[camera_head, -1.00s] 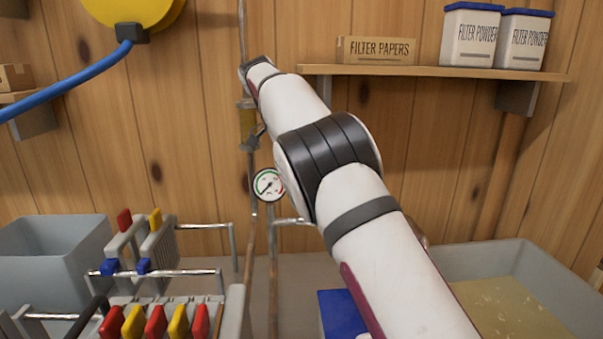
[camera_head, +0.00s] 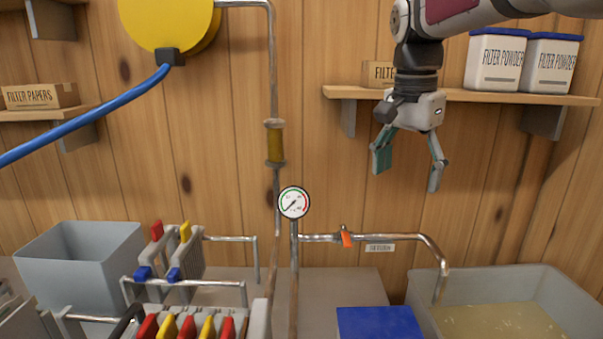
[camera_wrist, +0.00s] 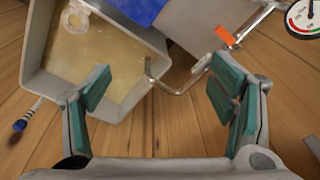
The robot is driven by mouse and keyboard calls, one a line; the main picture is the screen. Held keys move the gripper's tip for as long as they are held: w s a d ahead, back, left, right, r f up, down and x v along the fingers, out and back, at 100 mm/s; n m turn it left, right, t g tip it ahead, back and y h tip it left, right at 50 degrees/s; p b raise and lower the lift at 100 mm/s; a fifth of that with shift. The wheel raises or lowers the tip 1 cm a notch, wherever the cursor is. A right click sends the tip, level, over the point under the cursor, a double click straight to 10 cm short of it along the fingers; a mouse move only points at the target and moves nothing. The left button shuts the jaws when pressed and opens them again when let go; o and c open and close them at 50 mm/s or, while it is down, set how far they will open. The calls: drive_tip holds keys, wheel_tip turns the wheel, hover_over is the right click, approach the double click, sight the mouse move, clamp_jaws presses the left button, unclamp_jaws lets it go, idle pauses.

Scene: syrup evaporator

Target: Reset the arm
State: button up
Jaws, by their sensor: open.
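My gripper (camera_head: 408,172) hangs from my arm at the upper right of the head view, fingers pointing down, open and empty. It is in front of the right shelf and partly hides the filter papers box (camera_head: 376,73). It is well above the pipe with the orange valve handle (camera_head: 346,238). In the wrist view my two fingers (camera_wrist: 168,95) stand wide apart with green pads. Between and beyond them are the bent pipe outlet and the grey tub (camera_wrist: 121,105) of yellowish liquid.
Two filter powder tubs (camera_head: 495,64) stand on the right shelf (camera_head: 460,95) beside my gripper. A pressure gauge (camera_head: 293,202) and a blue lid-like block (camera_head: 378,323) are lower. A filter press (camera_head: 190,325) and grey bin (camera_head: 80,270) are left.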

drive_tip(key=s+f+n+t+p, duration=0.1)
drive_tip(key=s+n, duration=0.4)
drive_tip(key=s, duration=1)
drive_tip(key=s+d+f+n+t+p, duration=0.1)
drive_tip(key=s+f+n, duration=0.4)
drive_tip(key=s, duration=0.9)
drive_tip(key=shift+s+f+n+t+y+p, duration=0.3)
drive_tip(key=shift+s+f+t+y+p, duration=0.25)
drive_tip(key=shift+p, duration=0.4)
drive_tip(key=shift+w, duration=0.25)
